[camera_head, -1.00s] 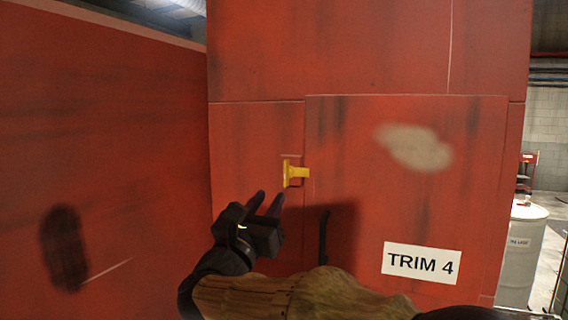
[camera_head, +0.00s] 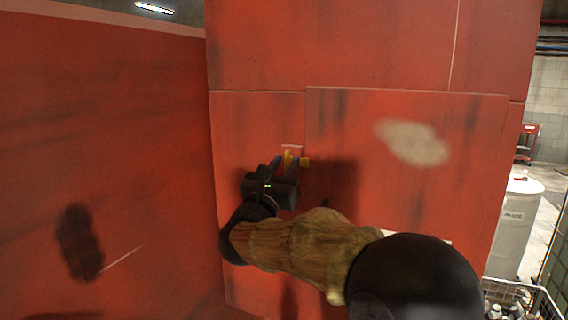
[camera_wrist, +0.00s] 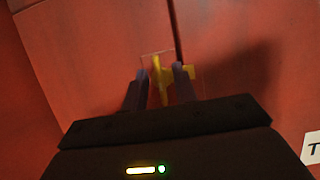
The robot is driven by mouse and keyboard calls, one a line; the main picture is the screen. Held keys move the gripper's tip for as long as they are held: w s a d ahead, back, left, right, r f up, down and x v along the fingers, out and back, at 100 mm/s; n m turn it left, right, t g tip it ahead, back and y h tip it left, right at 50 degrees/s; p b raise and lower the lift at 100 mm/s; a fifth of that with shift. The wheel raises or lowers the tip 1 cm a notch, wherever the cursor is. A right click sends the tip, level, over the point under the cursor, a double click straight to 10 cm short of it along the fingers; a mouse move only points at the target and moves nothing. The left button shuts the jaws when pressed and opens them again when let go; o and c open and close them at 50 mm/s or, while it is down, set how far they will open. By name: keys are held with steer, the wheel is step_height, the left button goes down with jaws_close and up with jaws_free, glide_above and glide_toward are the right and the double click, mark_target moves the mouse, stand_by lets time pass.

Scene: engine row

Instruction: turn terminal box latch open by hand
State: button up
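The yellow latch (camera_head: 304,162) sits at the left edge of the red terminal box door (camera_head: 400,190). My gripper (camera_head: 287,163) is up at the latch and covers part of it in the head view. In the wrist view the latch (camera_wrist: 160,75) shows between the two fingertips of my gripper (camera_wrist: 160,80), with an arm of it reaching right past the right finger. The fingers are apart, one on each side of the latch. I cannot tell whether either finger touches it.
A red wall (camera_head: 110,150) stands close on the left of my arm. A pale drum (camera_head: 514,225) and a wire basket (camera_head: 525,300) stand at the right. The TRIM 4 label is mostly hidden behind my arm in the head view.

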jaws_close()
